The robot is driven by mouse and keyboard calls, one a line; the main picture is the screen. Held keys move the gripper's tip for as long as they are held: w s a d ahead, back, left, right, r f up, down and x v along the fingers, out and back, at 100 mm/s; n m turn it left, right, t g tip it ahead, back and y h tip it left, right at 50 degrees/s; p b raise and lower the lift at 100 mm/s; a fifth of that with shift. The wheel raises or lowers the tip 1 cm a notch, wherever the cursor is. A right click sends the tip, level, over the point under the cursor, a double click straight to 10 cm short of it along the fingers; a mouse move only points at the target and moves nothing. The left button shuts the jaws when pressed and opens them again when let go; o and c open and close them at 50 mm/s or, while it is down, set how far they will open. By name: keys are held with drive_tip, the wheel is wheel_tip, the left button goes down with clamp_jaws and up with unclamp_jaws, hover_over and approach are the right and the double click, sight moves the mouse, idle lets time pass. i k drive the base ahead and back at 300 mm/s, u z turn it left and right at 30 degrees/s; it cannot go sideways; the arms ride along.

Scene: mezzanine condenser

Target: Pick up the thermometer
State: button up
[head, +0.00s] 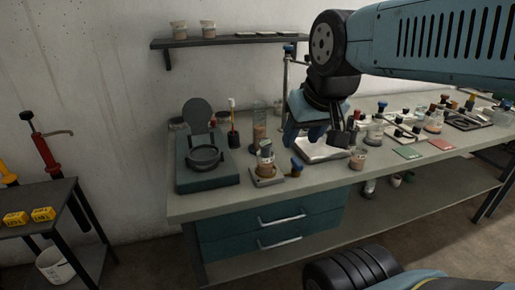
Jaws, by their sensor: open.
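No thermometer can be identified for certain. A thin upright stick with a white top and red section (232,118) stands in a dark base on the bench, left of centre, and may be it; it is too small to tell. My gripper (338,138) hangs open and pointing down over the middle of the bench, well to the right of that stick. A white tray (312,154) lies below my gripper, partly hidden by it. I see nothing held between the fingers.
The grey bench (210,208) holds a green device with a round lid (205,165), a beaker on a small plate (266,162), a blue-capped bottle (297,168), and a beaker (358,158). Several bottles and trays crowd the right. A wall shelf (230,41) hangs behind.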

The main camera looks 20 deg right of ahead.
sight(266, 144)
drive_tip(key=u, duration=1.15)
drive_tip(key=k, duration=1.3)
drive_tip(key=z, duration=1.05)
drive_tip(key=i, duration=1)
drive_tip(key=z, duration=0.05)
